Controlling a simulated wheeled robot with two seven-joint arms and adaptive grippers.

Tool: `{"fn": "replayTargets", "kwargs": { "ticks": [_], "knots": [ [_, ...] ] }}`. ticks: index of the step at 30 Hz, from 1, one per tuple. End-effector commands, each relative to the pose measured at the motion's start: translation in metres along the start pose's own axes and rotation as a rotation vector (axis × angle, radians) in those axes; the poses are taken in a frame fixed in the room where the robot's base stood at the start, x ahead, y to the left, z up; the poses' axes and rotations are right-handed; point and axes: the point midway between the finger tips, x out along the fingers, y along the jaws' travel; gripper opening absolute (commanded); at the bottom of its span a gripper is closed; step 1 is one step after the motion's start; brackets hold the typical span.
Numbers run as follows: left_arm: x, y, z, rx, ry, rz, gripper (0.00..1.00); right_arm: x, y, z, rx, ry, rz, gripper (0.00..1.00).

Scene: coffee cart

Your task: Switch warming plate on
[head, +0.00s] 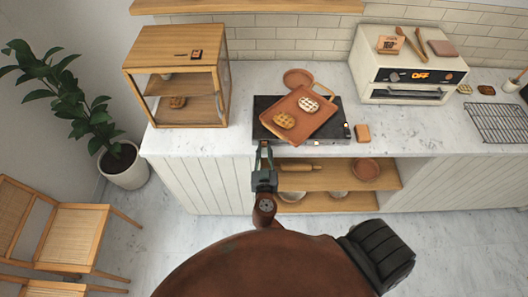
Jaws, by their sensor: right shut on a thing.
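The warming plate (338,131) is a flat black unit on the counter, with small orange lights at its front right corner. A brown tray (309,122) lies askew on it, with a pale waffle (308,104) and a golden waffle (284,120) on top. My right gripper (263,147) is at the plate's front left corner, its fingers pointing at the front face. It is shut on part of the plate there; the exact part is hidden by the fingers. My left gripper is not in view.
A wooden display case (190,54) stands left on the counter. A white oven (408,76) reading OFF stands right, near a wire rack (497,122). Below are open shelves (336,178). A chair (80,235) and plant (65,95) are left.

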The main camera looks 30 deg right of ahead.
Motion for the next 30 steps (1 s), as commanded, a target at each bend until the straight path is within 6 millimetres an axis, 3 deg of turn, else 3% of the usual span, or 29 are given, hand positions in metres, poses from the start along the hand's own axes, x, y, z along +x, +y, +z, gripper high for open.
{"fn": "replayTargets", "kwargs": {
  "ticks": [2,3,10,21,26,30],
  "knots": [
    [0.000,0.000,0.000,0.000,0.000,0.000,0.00,0.000,-0.001,-0.001,0.000,0.002,-0.001,0.00],
    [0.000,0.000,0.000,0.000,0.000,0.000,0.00,0.000,-0.001,-0.001,0.000,0.002,-0.001,0.18],
    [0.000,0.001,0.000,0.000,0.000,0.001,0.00,0.000,0.000,-0.001,0.000,0.001,0.000,0.34],
    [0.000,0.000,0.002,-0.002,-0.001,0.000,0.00,-0.006,0.000,0.001,-0.001,-0.001,0.001,0.35],
    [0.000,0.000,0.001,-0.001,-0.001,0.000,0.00,-0.030,0.001,0.001,0.000,-0.003,0.001,0.35],
    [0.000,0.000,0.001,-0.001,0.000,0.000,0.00,-0.060,0.001,0.001,0.000,-0.004,0.001,0.35]
  ]
}}
